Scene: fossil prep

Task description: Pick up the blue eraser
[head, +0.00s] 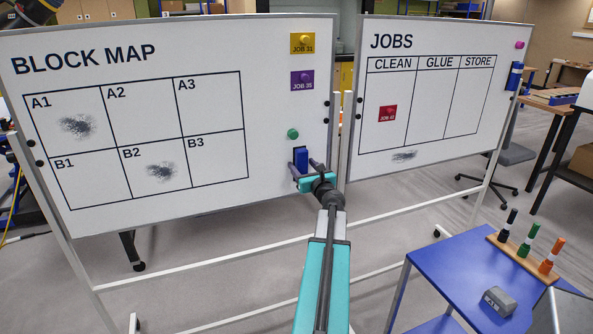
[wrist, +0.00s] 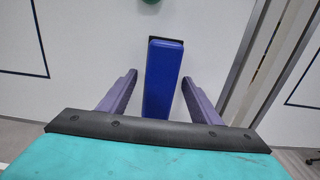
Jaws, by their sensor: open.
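The blue eraser (head: 301,159) is on the left whiteboard's face, near its lower right corner, below a green round magnet. In the wrist view the blue eraser (wrist: 163,78) stands upright, with a dark edge at its top against the board. My gripper (head: 307,168) is at the eraser in the head view. In the wrist view my gripper (wrist: 158,90) is open, with one finger on each side of the eraser's lower part. A gap shows between each finger and the eraser. The eraser's lower end is hidden behind the gripper's dark front edge.
The BLOCK MAP board (head: 215,80) carries dark smudges, a yellow card (head: 302,43), a purple card (head: 302,80) and the green magnet (head: 293,134). The JOBS board (head: 440,165) stands to the right with another blue object (head: 515,75). A blue table (head: 460,270) holds markers and a grey block (head: 498,301).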

